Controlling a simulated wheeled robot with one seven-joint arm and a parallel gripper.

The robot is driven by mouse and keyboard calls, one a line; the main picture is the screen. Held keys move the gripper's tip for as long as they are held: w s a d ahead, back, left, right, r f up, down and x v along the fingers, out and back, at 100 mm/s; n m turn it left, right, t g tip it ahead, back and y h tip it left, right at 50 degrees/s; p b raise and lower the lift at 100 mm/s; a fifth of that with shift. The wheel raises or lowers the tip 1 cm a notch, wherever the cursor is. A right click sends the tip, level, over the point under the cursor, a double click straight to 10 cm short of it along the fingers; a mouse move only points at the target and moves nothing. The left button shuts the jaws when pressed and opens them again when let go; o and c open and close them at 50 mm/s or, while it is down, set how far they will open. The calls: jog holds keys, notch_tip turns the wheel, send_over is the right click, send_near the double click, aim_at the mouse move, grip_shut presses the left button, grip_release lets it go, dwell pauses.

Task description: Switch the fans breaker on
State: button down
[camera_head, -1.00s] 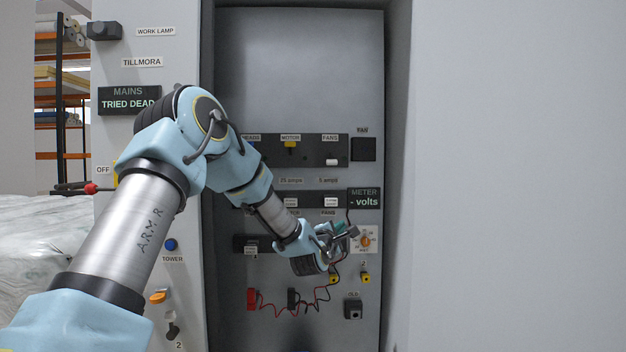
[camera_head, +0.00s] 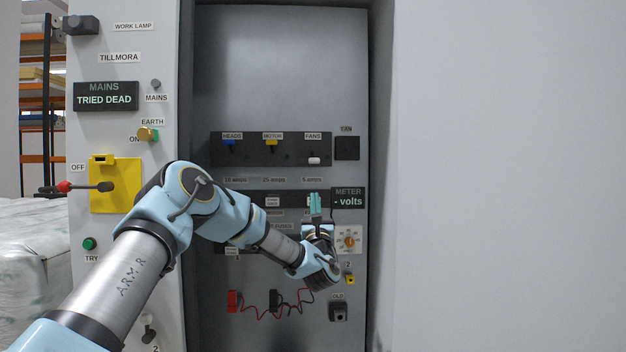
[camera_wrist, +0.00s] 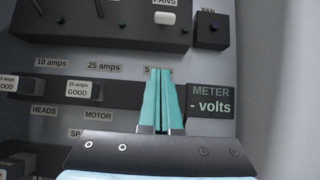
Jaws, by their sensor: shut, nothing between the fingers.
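The fans breaker is a white toggle (camera_head: 314,160) under the FANS label at the right end of the dark top strip (camera_head: 292,150). Its lever sits low, below a dark hole. It also shows near the top of the wrist view as a white knob (camera_wrist: 166,18). My gripper (camera_head: 315,196) has teal fingers pressed together and pointing up, empty, a little below the white toggle and apart from it. In the wrist view the shut fingers (camera_wrist: 161,72) cover part of the 5 amps label and the fuse row behind.
The HEADS toggle (camera_head: 229,143) is blue and the MOTOR toggle (camera_head: 272,142) is yellow; both sit higher. A meter (camera_head: 348,198) reads "- volts", right of my fingers. A selector dial (camera_head: 349,241) is below it. Cabinet walls flank the recess on both sides.

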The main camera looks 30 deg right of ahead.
aim_at(314, 156)
jog(key=p+x, duration=0.3)
jog(key=x, duration=0.6)
jog(key=shift+w+d+r+p, duration=0.1)
jog(key=shift+w+r+p, duration=0.15)
jog(key=shift+p, duration=0.15)
jog(key=shift+s+r, duration=0.15)
jog(key=shift+r, duration=0.15)
jog(key=shift+s+r+p, duration=0.25)
jog(key=shift+s+p, duration=0.15)
jog(key=shift+s+a+r+p, duration=0.25)
jog(key=shift+s+a, duration=0.1)
jog(key=shift+s, duration=0.15)
jog(key=shift+s+a+r+p, duration=0.25)
jog(key=shift+s+a, duration=0.1)
jog(key=shift+s, duration=0.1)
jog(key=shift+s+r+g, duration=0.1)
jog(key=shift+s+g, duration=0.05)
jog(key=shift+g, duration=0.15)
